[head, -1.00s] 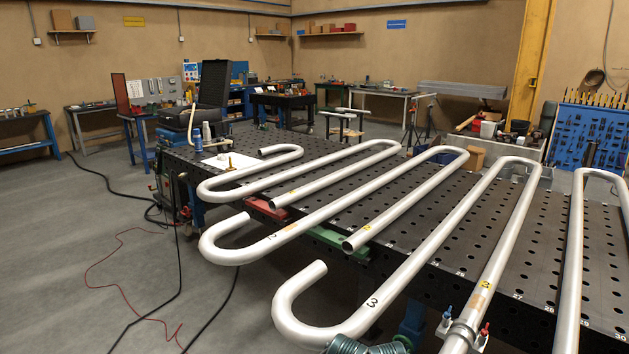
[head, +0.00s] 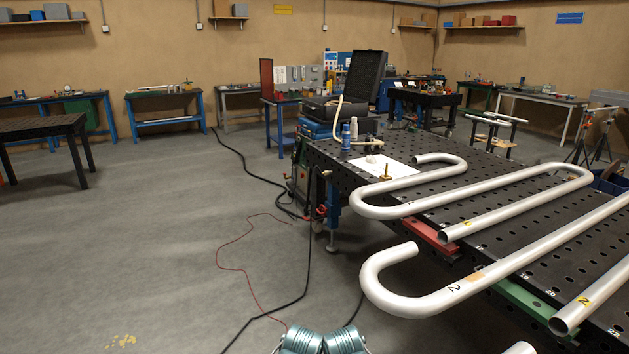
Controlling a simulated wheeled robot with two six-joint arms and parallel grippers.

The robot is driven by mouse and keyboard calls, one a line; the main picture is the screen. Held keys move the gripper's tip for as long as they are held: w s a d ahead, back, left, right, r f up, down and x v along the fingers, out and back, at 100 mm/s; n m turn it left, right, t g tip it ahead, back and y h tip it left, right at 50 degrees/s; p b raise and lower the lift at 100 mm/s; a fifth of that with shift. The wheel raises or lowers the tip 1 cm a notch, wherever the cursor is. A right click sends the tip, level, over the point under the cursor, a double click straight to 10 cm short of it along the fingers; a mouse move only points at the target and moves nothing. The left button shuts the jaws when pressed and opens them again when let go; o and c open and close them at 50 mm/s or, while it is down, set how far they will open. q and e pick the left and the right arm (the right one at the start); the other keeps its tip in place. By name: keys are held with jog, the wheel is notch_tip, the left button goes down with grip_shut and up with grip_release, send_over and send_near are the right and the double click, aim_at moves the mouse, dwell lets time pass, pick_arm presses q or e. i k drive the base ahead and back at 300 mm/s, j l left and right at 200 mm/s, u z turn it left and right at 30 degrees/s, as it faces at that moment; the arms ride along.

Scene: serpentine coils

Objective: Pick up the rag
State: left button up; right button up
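On the far left end of the black perforated table (head: 330,153) lies a flat white sheet (head: 384,172) with a small pale lump (head: 373,160) on it. The lump may be the rag, but it is too small to tell. No other cloth shows clearly. Neither my left nor my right gripper is recognisable in the head view. A teal ribbed metal part shows at the bottom edge; I cannot tell what it belongs to.
Silver serpentine pipes (head: 440,297) cover much of the table and overhang its near edge. Black and red cables (head: 247,272) cross the floor. The grey floor at left is mostly clear.

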aim_at(371, 159)
jog(key=i+j+u, duration=0.25)
jog(key=i, duration=0.2)
jog(key=i+j+u, duration=0.15)
jog(key=i+u, duration=0.15)
jog(key=i, duration=0.15)
jog(key=i+j+u, duration=0.1)
jog(key=i+u, duration=0.15)
jog(key=i, duration=0.2)
jog(key=i+j+z, duration=0.15)
jog(key=i, duration=1.5)
jog(key=i+z, duration=0.8)
jog(key=i+j+z, duration=0.2)
jog(key=z, duration=0.25)
jog(key=i+j+z, duration=0.15)
jog(key=i+z, duration=0.15)
jog(key=z, duration=0.15)
jog(key=i+j+z, duration=0.2)
jog(key=z, duration=0.3)
jog(key=i+j+z, duration=0.3)
jog(key=z, duration=0.15)
jog(key=i+j+z, duration=0.15)
jog(key=j+z, duration=0.3)
